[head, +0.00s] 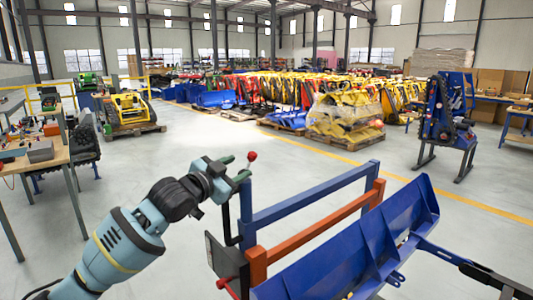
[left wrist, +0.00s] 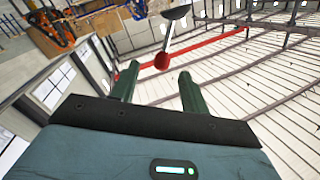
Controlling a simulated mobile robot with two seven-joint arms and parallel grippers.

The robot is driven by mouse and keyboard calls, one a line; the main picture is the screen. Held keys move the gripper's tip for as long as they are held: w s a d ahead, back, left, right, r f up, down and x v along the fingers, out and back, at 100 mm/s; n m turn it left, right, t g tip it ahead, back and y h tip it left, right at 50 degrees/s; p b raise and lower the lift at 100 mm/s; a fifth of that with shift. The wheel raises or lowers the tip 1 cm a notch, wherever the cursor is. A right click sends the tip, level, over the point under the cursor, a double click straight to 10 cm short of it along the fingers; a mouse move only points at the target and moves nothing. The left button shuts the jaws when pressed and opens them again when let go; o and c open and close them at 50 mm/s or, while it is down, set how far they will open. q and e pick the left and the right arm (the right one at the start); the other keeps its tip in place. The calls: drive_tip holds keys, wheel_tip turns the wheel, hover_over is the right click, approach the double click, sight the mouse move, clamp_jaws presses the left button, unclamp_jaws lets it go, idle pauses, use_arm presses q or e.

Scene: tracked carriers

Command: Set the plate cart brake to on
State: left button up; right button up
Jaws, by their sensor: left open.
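The brake lever is a thin rod with a red ball knob (head: 252,155), in the head view just beyond my left gripper (head: 234,168). The left gripper has green fingers and is open. In the left wrist view the red knob (left wrist: 161,61) shows just past and between the two fingertips (left wrist: 157,74); whether it touches them I cannot tell. A rod runs from the knob up to a dark disc. The cart below has a blue frame (head: 305,200), an orange-red rail (head: 315,228) and a blue trough (head: 340,262). My right gripper is not seen.
A workbench (head: 40,160) with tools stands at the left. A blue machine stand (head: 447,120) is at the right. A pallet with wrapped yellow parts (head: 345,120) lies behind. Grey floor between them is open.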

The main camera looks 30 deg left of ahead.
sight(249, 158)
use_arm(q)
drive_tip(key=shift+w+r, duration=0.25)
drive_tip(key=w, duration=0.4)
drive_tip(key=shift+w+d+r, duration=0.15)
drive_tip(key=shift+w+d, duration=0.05)
drive_tip(key=shift+w, duration=0.2)
drive_tip(key=shift+w+d, duration=0.1)
drive_tip(key=shift+w, duration=1.15)
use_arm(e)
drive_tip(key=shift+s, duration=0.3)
use_arm(q)
drive_tip(key=shift+c, duration=0.2)
clamp_jaws()
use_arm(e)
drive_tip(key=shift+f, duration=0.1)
